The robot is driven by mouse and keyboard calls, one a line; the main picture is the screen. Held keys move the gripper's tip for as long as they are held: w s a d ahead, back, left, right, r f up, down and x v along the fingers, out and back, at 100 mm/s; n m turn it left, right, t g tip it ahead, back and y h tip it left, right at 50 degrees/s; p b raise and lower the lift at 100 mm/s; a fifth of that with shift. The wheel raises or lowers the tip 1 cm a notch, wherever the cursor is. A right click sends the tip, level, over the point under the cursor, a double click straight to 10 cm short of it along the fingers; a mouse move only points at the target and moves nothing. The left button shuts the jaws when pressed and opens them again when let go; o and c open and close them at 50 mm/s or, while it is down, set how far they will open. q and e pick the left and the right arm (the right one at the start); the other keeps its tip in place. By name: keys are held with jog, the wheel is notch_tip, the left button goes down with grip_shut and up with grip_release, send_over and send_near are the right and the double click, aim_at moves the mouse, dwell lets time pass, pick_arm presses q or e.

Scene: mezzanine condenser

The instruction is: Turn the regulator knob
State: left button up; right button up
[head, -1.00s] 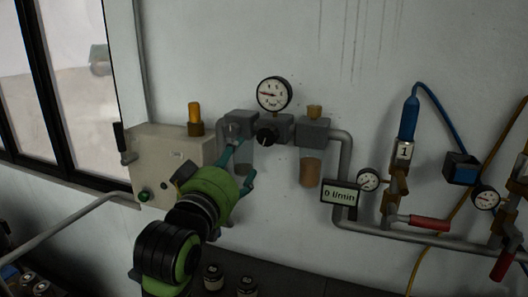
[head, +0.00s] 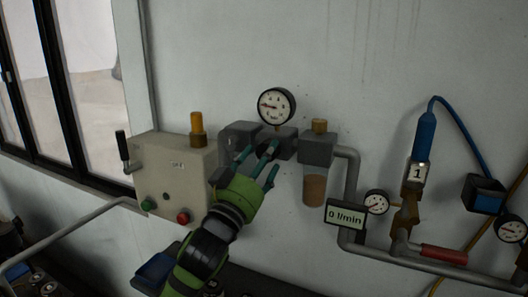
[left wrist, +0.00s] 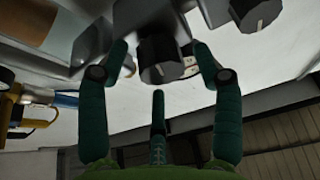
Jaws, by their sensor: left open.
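The dark regulator knob (left wrist: 158,60) shows in the left wrist view below its grey block, between my spread left fingers. In the head view my fingers hide most or all of it. The regulator body (head: 286,145) sits under a round white gauge (head: 277,105) on the wall. My left gripper (head: 260,158) is open, its green fingers pointing at the regulator. In the left wrist view the fingertips flank the knob, with a third finger below it; I see no clear contact. My right gripper is not in view.
A beige box (head: 174,175) with a lever and green and red buttons stands left of my arm. A brown-filled bowl (head: 314,188) hangs at the right, beside a "0 l/min" display (head: 346,217). Pipes and valves run further right. A second knob (left wrist: 255,12) shows in the left wrist view.

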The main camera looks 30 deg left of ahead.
pick_arm(q)
jog(key=shift+w, duration=0.1)
jog(key=c, duration=1.1)
jog(key=shift+r, duration=0.1)
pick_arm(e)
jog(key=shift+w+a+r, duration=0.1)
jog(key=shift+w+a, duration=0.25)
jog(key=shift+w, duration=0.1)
pick_arm(q)
jog(key=shift+n+y, duration=0.6)
jog(key=shift+n, duration=0.6)
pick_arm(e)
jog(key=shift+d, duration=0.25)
pick_arm(q)
jog(key=o, duration=1.1)
